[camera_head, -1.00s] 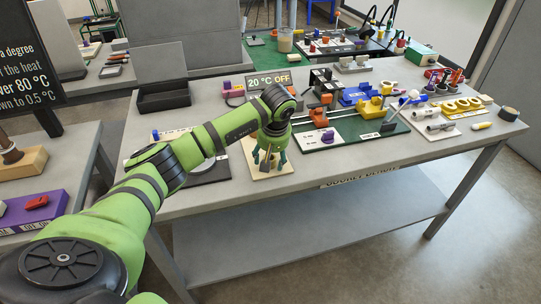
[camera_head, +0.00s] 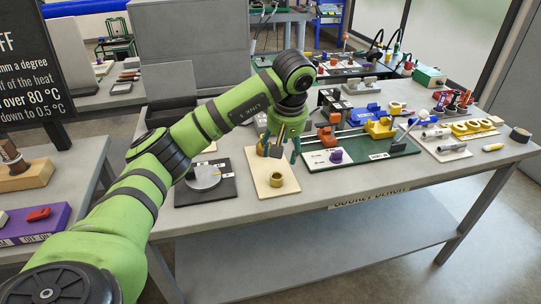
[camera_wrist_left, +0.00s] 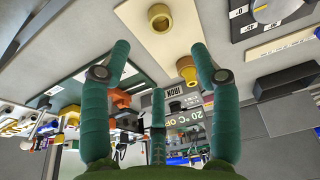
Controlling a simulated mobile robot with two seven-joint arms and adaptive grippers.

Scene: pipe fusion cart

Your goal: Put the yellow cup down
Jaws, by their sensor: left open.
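The yellow cup (camera_head: 276,180) stands upright on the cream board (camera_head: 258,188) near the front of the bench. It also shows in the left wrist view (camera_wrist_left: 159,17), near the top edge and beyond the fingertips. My left gripper (camera_head: 279,148) is open, behind and above the cup in the head view, and apart from it. In the left wrist view its fingers (camera_wrist_left: 160,58) are spread with nothing held between them. A second yellow piece (camera_wrist_left: 187,68) shows on the same board near one finger. My right gripper is in neither view.
A dark plate with a grey round dial (camera_head: 203,177) lies left of the board. Bare bench shows in front of these boards.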

